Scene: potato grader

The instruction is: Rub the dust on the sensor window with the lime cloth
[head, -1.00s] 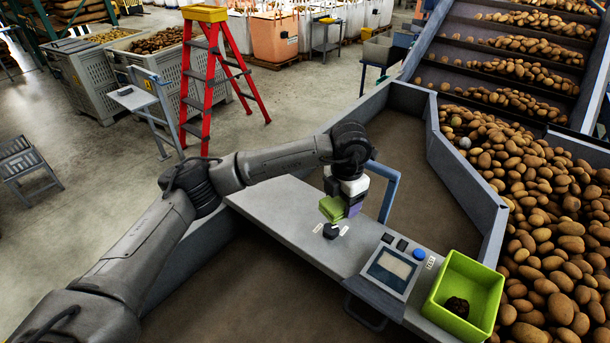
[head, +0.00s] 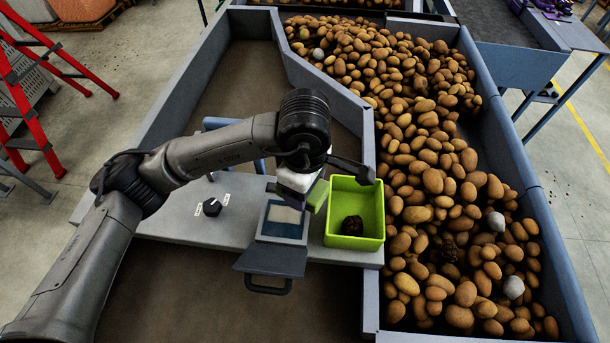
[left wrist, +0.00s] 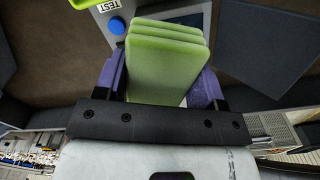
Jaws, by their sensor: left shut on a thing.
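The sensor window (head: 283,228) is a dark blue-grey pane in a frame on the grey console, with a pale dust patch (head: 286,214) on its upper part. My left gripper (head: 308,197) is over the window's upper right side, near the green bin. It is shut on the folded lime cloth (head: 318,195). In the left wrist view the cloth (left wrist: 165,65) sits in layers between the purple fingers of the gripper (left wrist: 160,85). Part of the window (left wrist: 198,19) shows behind the cloth there. I cannot tell whether cloth and window touch. My right gripper is not in view.
A lime-green bin (head: 369,198) with a dark clod (head: 352,225) stands right of the window. A black knob (head: 212,207) is to the left, and a blue button (left wrist: 116,26) is beside the window. A handled dark flap (head: 272,262) is in front. Potatoes fill the trough at right.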

